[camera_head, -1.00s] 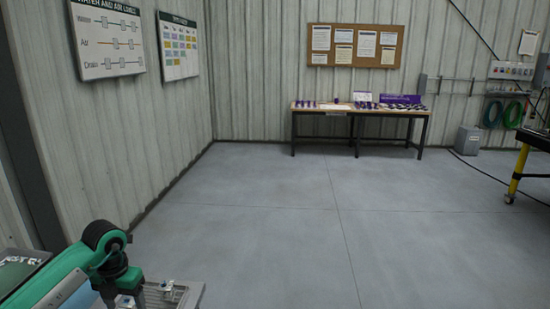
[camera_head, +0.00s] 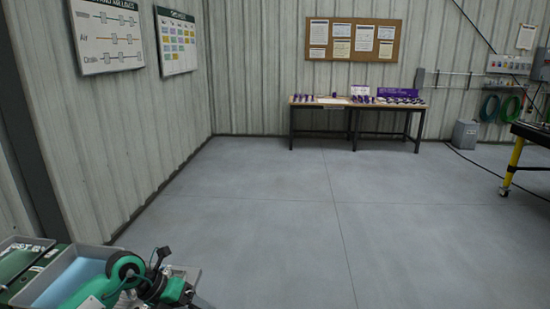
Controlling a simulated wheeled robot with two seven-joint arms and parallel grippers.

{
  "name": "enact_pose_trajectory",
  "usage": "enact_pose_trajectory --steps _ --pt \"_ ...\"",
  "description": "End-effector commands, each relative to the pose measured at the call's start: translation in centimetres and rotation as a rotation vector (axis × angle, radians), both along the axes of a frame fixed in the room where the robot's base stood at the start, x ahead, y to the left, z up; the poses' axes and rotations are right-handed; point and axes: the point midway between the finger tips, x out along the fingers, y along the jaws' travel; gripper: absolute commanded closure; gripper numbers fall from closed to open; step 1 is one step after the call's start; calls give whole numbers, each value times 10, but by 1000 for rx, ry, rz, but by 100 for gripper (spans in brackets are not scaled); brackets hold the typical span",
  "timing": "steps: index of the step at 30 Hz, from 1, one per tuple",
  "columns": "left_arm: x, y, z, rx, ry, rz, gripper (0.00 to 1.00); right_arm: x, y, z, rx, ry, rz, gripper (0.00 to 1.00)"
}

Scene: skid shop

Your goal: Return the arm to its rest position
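My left arm, green with black joints, comes in at the lower left of the head view. It is folded low over a worktop at the bottom edge. The dark parts of my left gripper (camera_head: 160,270) show at its end, small and partly covered by the arm. I cannot tell whether its fingers are open or shut, and I see nothing held. My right arm and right gripper are out of view.
A grey bin (camera_head: 95,249) with a light blue inside stands beside the arm, next to a green surface (camera_head: 17,263). The grey floor (camera_head: 260,235) ahead is clear. A wooden workbench (camera_head: 345,104) stands at the back wall. A yellow-legged table (camera_head: 513,165) stands at right.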

Motion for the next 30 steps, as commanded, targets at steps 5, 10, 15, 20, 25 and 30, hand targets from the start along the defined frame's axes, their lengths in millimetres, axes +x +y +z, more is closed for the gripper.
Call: enact_pose_trajectory --steps 5,10,15,20,25,30 --pt "-21 -74 29 -418 -51 31 33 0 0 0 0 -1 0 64" --pt "-32 -107 75 -810 -72 163 33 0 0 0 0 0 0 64" --pt "-33 -103 112 -1157 -55 391 33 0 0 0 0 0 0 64" --pt "-28 -72 126 -1420 -3 684 33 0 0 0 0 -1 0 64" --pt "-26 -25 107 -1607 93 1066 33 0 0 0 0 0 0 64" --pt "-41 20 59 -1674 231 1495 33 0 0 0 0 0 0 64"
